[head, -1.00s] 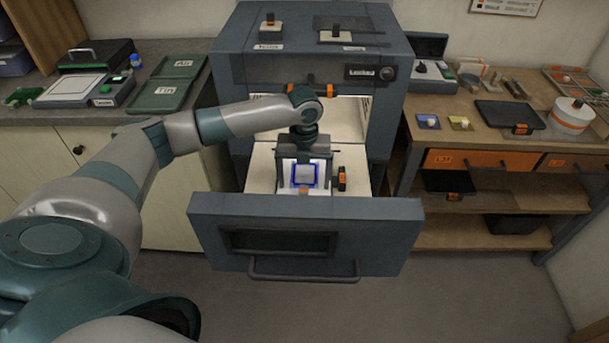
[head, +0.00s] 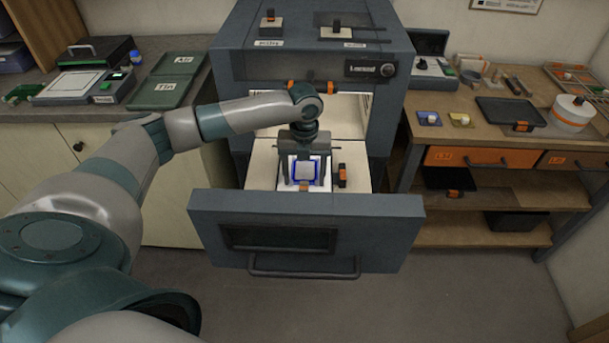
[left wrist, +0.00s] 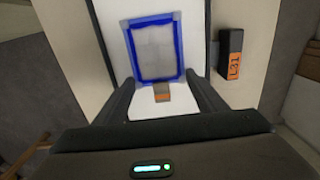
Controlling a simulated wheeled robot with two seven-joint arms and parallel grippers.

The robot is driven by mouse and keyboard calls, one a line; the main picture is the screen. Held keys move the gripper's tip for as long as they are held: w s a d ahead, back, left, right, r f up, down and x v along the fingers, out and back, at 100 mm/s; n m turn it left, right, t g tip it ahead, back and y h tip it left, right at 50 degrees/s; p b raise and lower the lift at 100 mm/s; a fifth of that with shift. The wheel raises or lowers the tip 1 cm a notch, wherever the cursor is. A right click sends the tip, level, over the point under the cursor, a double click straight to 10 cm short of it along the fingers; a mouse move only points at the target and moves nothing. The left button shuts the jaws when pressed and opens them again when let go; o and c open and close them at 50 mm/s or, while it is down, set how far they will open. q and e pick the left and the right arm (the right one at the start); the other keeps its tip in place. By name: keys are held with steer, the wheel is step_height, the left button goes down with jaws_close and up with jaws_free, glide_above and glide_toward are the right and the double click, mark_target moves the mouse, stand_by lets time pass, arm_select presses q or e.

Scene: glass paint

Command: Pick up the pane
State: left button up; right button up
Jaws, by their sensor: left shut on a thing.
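The pane (head: 305,171) is a small greyish square with a blue painted border. It lies on a white plate in the pulled-out drawer of the blue-grey kiln, and it also shows in the left wrist view (left wrist: 155,48). My left gripper (head: 303,180) is over the drawer, pointing down, with one finger on each side of the pane's near part. In the left wrist view the fingers (left wrist: 165,90) flank the white plate's near end, where a small orange tag shows. The exact contact is hard to see. My right gripper is not in view.
The drawer front (head: 300,207) rises between me and the pane. A black block with an orange label (left wrist: 231,54) stands in the drawer close to the right finger. The kiln body (head: 310,60) is behind my gripper. Workbenches stand on both sides.

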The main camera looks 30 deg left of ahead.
mark_target(307, 182)
arm_select(q)
steer(key=shift+r, duration=0.4)
steer(key=r+b, duration=0.2)
steer(key=r, duration=0.1)
steer(key=shift+w+d+r, duration=0.1)
steer(key=shift+d+r, duration=0.05)
steer(key=shift+d, duration=0.2)
steer(key=w+d+r+b, duration=0.1)
steer(key=d+r+b, duration=0.2)
steer(key=d+r, duration=0.3)
steer(key=d, duration=0.5)
steer(key=shift+r, duration=0.4)
step_height(307, 182, up, 3)
steer(key=p, duration=0.4)
